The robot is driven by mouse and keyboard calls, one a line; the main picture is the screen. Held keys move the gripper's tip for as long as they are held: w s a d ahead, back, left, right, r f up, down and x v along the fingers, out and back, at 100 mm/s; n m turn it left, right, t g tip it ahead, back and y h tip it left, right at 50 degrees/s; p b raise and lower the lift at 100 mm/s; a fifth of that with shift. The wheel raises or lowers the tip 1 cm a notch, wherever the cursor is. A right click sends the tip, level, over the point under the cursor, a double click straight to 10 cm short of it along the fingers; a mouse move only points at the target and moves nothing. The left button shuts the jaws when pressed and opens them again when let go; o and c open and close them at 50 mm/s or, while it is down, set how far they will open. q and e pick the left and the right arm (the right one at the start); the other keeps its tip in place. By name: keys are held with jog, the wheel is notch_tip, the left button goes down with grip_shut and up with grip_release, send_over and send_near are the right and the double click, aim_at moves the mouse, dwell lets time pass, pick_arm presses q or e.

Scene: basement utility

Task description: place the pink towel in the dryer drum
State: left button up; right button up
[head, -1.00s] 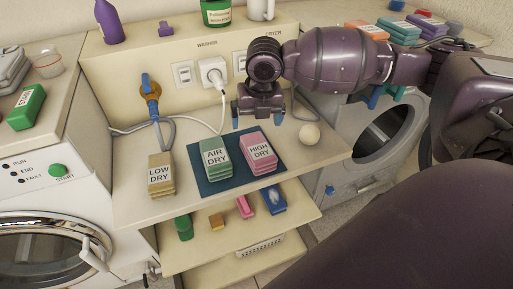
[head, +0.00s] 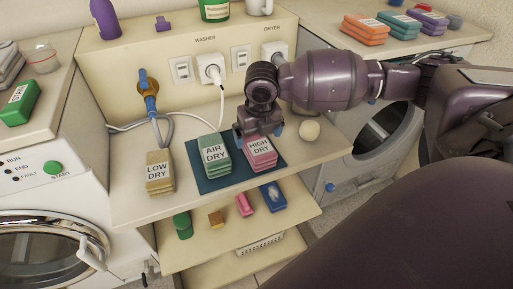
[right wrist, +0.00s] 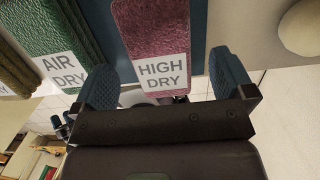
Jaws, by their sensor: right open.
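The pink folded towel (head: 262,155), labelled HIGH DRY, lies on a dark blue mat (head: 212,185) on the counter. My right gripper (head: 258,132) is just above its far end, open and pointing down. In the right wrist view the pink towel (right wrist: 155,35) shows between the two spread blue fingers of the right gripper (right wrist: 165,80), and nothing is gripped. The dryer (head: 345,178) stands to the right, with its round dark drum opening (head: 374,133) partly hidden by my arm. My left gripper is not in view.
A green AIR DRY towel (head: 213,147) lies close left of the pink one; a tan LOW DRY towel (head: 159,170) is farther left. A pale ball (head: 309,131) sits to the right. The washer (head: 50,200) stands left. A lower shelf (head: 215,250) holds small items.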

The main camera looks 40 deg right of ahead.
aim_at(257, 142)
notch_tip(257, 142, down, 4)
jog(key=shift+w+f+b, duration=0.1)
jog(key=shift+b, duration=0.25)
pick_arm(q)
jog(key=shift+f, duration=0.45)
pick_arm(e)
jog(key=c, duration=1.1)
jog(key=shift+r, duration=0.5)
pick_arm(q)
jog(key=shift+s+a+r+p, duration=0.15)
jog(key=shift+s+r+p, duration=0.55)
jog(key=shift+p, duration=0.9)
pick_arm(e)
notch_tip(257, 142, up, 19)
